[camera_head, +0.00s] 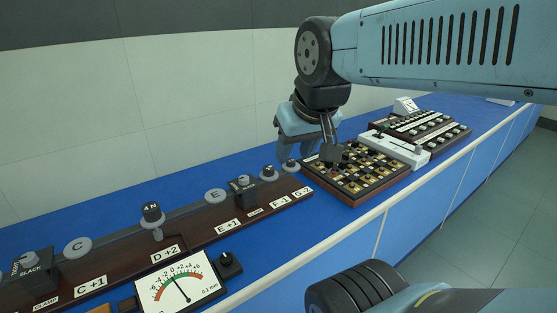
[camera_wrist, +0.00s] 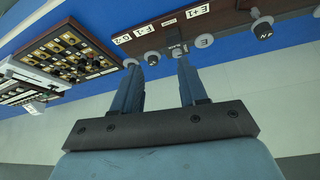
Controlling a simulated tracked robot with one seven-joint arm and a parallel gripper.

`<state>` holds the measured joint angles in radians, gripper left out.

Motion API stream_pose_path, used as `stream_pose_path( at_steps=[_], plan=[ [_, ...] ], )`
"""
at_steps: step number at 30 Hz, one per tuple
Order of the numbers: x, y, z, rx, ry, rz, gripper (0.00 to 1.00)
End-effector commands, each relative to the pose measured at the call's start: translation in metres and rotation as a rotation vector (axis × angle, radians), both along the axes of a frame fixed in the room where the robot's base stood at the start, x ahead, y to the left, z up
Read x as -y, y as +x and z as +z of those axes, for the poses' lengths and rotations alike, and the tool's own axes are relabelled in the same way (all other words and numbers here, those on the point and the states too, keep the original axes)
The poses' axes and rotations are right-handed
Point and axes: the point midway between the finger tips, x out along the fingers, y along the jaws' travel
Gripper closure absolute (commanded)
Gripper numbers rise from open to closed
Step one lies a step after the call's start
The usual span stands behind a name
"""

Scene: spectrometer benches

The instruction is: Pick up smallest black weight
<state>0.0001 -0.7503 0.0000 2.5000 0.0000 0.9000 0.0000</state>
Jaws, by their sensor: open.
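A small black weight (camera_head: 268,173) with a dark cylindrical body and a grey base stands on the brown rail (camera_head: 195,235), near the F-1 label. A larger black weight marked N (camera_head: 151,212) stands further left, near D+2. In the wrist view the small weight (camera_wrist: 152,58) appears between my fingertips in the picture; whether the fingers surround it is unclear. The N weight (camera_wrist: 262,28) is at the upper right there. My gripper (camera_wrist: 159,66) is open and empty, with both fingers pointing towards the rail. In the head view my gripper (camera_head: 287,155) hangs over the rail's right end.
A dark clamp block (camera_head: 243,192) and grey E disc (camera_head: 216,196) stand beside the small weight; a grey disc (camera_head: 291,165) is at its right. A gridded board (camera_head: 340,192) and white instrument (camera_head: 408,150) lie further right. A dial meter (camera_head: 180,288) sits in front.

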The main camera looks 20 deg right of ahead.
Motion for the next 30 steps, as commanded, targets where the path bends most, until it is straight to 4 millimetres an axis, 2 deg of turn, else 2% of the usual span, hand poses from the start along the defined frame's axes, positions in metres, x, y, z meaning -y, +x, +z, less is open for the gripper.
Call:
stream_pose_path(
  at_steps=[3,9,11,20,30],
  plan=[
    [0.000,0.000,0.000,0.000,0.000,0.000,0.57],
    [0.003,0.009,0.001,-0.008,-0.002,-0.025,0.38],
    [0.005,0.018,0.001,-0.014,-0.002,-0.049,0.37],
    [0.034,0.095,-0.006,-0.054,-0.010,-0.240,0.37],
    [0.074,0.186,-0.039,-0.086,0.004,-0.455,0.37]
  ],
)
